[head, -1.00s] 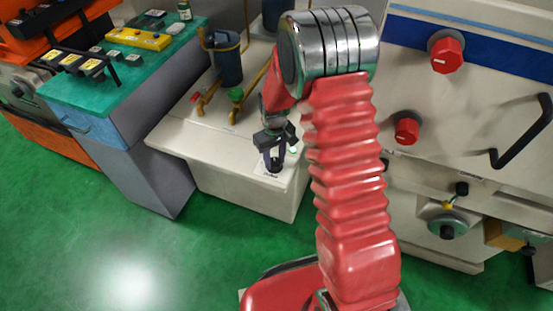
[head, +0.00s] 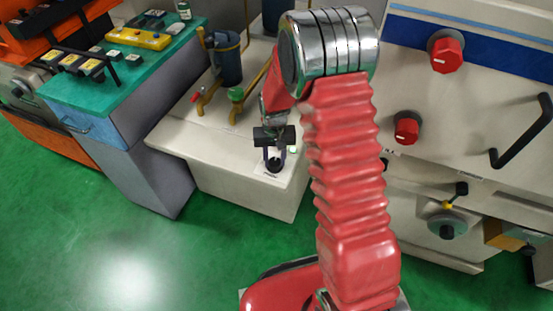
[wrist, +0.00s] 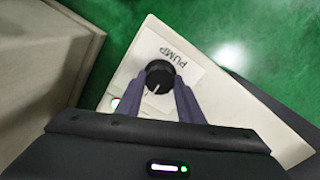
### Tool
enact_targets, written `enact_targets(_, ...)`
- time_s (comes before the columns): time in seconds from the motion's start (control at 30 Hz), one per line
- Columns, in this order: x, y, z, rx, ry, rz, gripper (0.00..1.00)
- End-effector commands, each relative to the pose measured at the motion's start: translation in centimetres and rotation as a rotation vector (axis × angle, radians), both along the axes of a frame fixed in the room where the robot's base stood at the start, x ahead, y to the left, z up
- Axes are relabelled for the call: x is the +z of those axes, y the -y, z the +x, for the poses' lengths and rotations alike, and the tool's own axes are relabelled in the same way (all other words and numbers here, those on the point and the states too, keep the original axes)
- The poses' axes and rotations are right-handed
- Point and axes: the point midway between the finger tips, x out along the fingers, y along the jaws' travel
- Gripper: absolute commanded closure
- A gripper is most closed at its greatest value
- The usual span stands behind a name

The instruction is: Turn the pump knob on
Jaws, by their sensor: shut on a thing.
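The black pump knob (wrist: 160,76) sits on a white label marked PUMP, on the pale cabinet top. It has a white pointer line, which points down and slightly left in the wrist view. My gripper (wrist: 160,92) is shut on the knob, with one finger on each side of it. In the head view my gripper (head: 275,160) reaches down onto the knob (head: 273,165) near the front corner of the pale cabinet (head: 240,180). A small light (wrist: 116,103) beside the knob shows partly, and it appears in the head view as a greenish dot (head: 293,149).
Dark blue canisters (head: 228,66), brass pipes and a green valve knob (head: 236,94) stand behind on the cabinet. A large pale machine (head: 470,120) with red knobs (head: 446,52) and a black handle (head: 523,132) stands to the right. The green floor in front is clear.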

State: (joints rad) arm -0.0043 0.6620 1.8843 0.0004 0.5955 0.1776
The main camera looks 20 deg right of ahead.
Motion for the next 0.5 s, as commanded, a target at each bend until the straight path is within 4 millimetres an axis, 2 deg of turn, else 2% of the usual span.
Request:
enact_targets(0.13,-0.13,-0.11,-0.17,0.001,-0.004,0.001,0.88)
enact_targets(0.17,-0.13,-0.11,-0.17,0.001,-0.004,0.001,0.65)
enact_targets(0.4,-0.07,-0.03,-0.08,0.001,-0.002,0.000,0.48)
enact_targets(0.5,-0.04,0.00,-0.04,0.001,-0.001,0.000,0.47)
